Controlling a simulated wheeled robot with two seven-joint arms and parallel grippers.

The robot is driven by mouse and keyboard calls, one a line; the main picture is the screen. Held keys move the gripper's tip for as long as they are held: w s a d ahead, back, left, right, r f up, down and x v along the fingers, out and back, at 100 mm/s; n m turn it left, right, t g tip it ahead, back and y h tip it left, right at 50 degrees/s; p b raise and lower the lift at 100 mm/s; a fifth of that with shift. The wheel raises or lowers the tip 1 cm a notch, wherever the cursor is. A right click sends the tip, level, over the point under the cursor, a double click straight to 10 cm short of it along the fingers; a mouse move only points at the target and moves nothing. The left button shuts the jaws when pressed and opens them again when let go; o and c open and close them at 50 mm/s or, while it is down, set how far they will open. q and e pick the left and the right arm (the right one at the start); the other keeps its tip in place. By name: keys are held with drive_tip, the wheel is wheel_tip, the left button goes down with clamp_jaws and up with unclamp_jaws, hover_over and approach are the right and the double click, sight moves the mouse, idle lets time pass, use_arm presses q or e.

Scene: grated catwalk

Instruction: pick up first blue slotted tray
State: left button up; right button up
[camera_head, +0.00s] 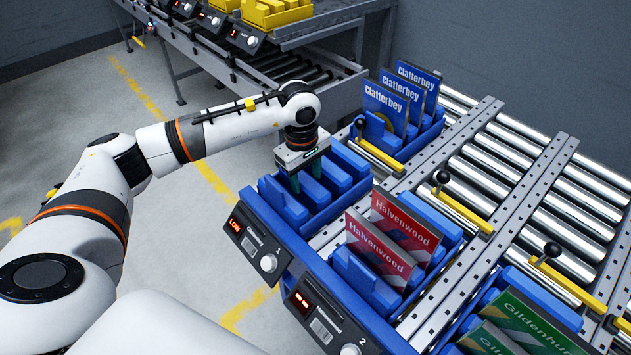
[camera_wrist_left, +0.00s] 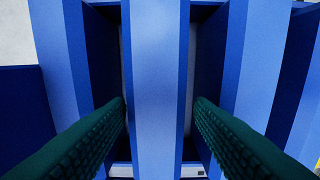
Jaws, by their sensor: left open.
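The first blue slotted tray (camera_head: 284,204) sits at the left end of the roller rack, behind the display marked 1. Its slots look empty, with upright blue dividers between them. My left gripper (camera_head: 306,178) is above this tray, pointing down and open. In the left wrist view its two dark green ribbed fingers (camera_wrist_left: 158,104) reach down on either side of one light-blue divider (camera_wrist_left: 156,60), with the divider between them. Whether the fingers touch it, I cannot tell. My right gripper is not in view.
A blue tray with red Halvenwood cards (camera_head: 380,250) stands just right, and one with blue Clatterbey cards (camera_head: 388,105) behind. Green Gildenhurst cards (camera_head: 535,325) are at lower right. Yellow-barred levers (camera_head: 462,212) stand between lanes of bare rollers (camera_head: 500,160). Yellow bins (camera_head: 275,12) are at the back.

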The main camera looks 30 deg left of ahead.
use_arm(q)
drive_tip(key=shift+a+f+p, duration=0.1)
drive_tip(key=shift+f+p, duration=0.4)
drive_tip(key=shift+f, duration=1.9)
drive_tip(key=shift+w, duration=0.1)
drive_tip(key=c, duration=0.9)
